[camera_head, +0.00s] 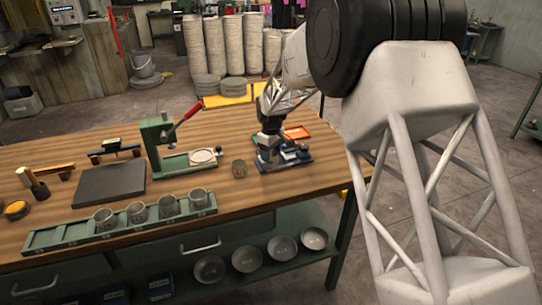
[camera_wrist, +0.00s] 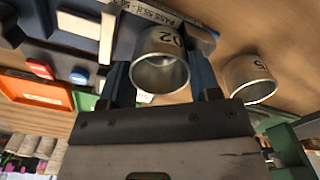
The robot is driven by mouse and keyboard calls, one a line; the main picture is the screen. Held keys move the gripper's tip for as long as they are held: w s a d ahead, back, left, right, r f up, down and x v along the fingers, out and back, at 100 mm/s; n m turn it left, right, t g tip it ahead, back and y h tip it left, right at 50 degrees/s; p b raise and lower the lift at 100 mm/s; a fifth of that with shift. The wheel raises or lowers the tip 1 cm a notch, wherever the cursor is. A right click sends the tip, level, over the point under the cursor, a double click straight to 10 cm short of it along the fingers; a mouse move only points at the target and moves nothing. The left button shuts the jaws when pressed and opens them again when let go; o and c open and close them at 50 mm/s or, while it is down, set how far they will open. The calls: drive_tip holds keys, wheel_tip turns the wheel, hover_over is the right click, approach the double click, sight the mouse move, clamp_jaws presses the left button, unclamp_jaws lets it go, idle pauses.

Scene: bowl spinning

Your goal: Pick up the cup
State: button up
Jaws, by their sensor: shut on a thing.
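In the wrist view a grey metal cup marked 02 (camera_wrist: 160,72) sits between the two fingers of my gripper (camera_wrist: 163,84). The fingers are shut on it, one on each side, and its open rim faces the camera. In the head view my gripper (camera_head: 268,142) is low over the blue fixture at the table's right end; the held cup is hard to make out there.
A green press with a red lever (camera_head: 160,145) stands left of the lone cup. A green rack (camera_head: 70,236) holds several cups along the front. An orange tray (camera_head: 296,133) lies behind my gripper. Several bowls (camera_head: 247,260) sit on the lower shelf.

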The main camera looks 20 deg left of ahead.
drive_tip(key=shift+r, duration=0.15)
drive_tip(key=shift+r, duration=0.6)
drive_tip(key=shift+s+d+r, duration=0.15)
drive_tip(key=shift+s+r, duration=0.05)
drive_tip(key=shift+r, duration=0.35)
drive_tip(key=shift+s+d+r, duration=0.15)
drive_tip(key=shift+r, duration=0.4)
drive_tip(key=s+d+r, duration=0.1)
drive_tip(key=s+d, duration=0.8)
drive_tip(key=s, duration=0.3)
drive_tip(key=shift+r, duration=0.15)
drive_tip(key=shift+w, duration=0.1)
drive_tip(key=w+a+m, duration=0.2)
drive_tip(key=w+a, duration=0.1)
drive_tip(key=w, duration=0.9)
drive_tip(key=w+a+r+m, duration=0.1)
drive_tip(key=w+a+m, duration=0.1)
drive_tip(key=w, duration=1)
drive_tip(key=w+a+r+m, duration=0.1)
drive_tip(key=w+a, duration=0.3)
drive_tip(key=w, duration=0.9)
drive_tip(key=shift+a+r+m, duration=0.15)
drive_tip(key=shift+a+m, duration=0.1)
drive_tip(key=shift+m, duration=0.25)
